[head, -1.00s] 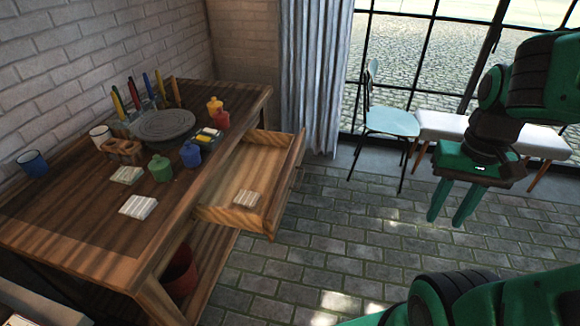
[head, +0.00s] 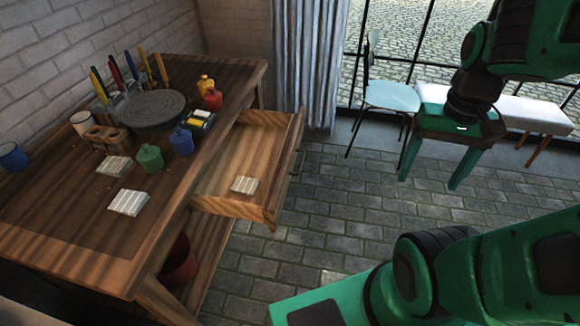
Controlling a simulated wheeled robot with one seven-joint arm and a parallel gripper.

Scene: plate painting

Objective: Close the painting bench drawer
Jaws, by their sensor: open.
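The painting bench (head: 150,210) is a brown wooden table against the brick wall at the left. Its drawer (head: 268,148) is pulled out to the right, with a pale folded cloth or pad (head: 245,185) lying inside. A dark handle (head: 298,163) shows on the drawer's outer front. My gripper (head: 430,182) is open and empty, fingers pointing down, in the air to the right of the drawer and apart from it.
On the bench top stand a grey round turntable (head: 152,108), yellow, red, blue and green pots, brushes and a blue cup (head: 12,156). A pale blue chair (head: 390,96) and a white-topped bench (head: 535,113) stand by the window. Brick floor between drawer and gripper is clear.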

